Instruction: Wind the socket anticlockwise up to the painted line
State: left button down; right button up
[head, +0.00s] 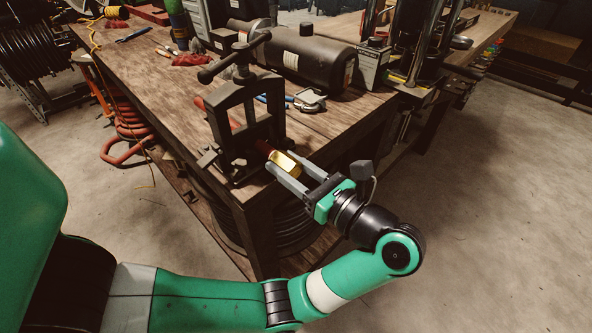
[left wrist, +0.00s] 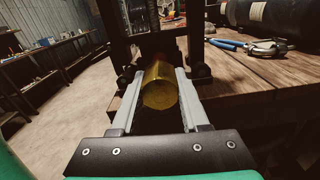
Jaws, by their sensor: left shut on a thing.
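The brass socket (head: 284,164) sits on the end of a red hose (head: 265,147) that is held in a black vice-like clamp (head: 246,110) at the table corner. My left gripper (head: 285,172) is shut on the socket, one finger on each side. In the left wrist view the socket (left wrist: 160,86) lies between the two grey fingers, with its round end towards the camera. The painted line cannot be made out in either view. My right gripper is not in view.
The wooden workbench (head: 150,75) carries a black cylindrical tank (head: 305,55), blue-handled pliers (left wrist: 228,44) and other tools behind the clamp. A coil of black hose hangs under the bench. The floor (head: 480,190) to the right is clear.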

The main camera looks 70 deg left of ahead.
pick_arm(q)
jog(key=n, duration=2.7)
jog(key=c, duration=0.7)
grip_release()
jog(key=shift+o, duration=0.7)
